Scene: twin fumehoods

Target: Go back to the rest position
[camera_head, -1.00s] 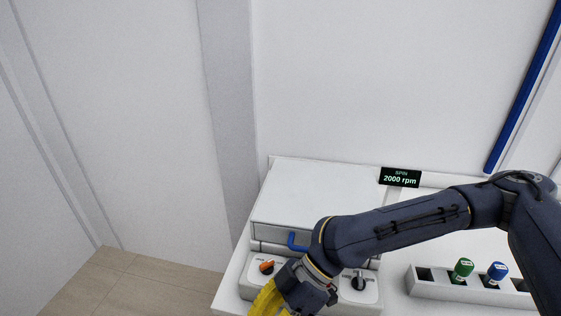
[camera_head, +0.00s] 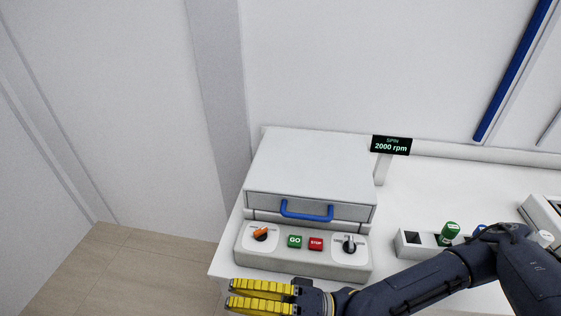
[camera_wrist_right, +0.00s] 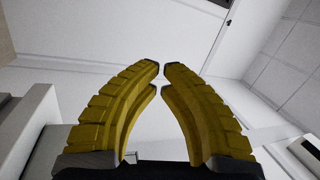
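My right gripper (camera_head: 262,296) has yellow ribbed fingers and points left, in front of the spin machine's control panel, at the bottom of the head view. Its fingertips also show in the right wrist view (camera_wrist_right: 161,68), curved inward and almost meeting, with nothing between them. It looks shut and empty, apart from the machine. My right arm comes in from the lower right. My left gripper is in neither view.
The spin machine (camera_head: 311,168) has a blue handle (camera_head: 306,211), a green GO button (camera_head: 294,241), a red STOP button (camera_head: 316,243) and two knobs. Its display (camera_head: 391,145) reads 2000 rpm. A rack (camera_head: 408,247) holding a green-capped vial (camera_head: 449,232) stands at right, partly behind my arm.

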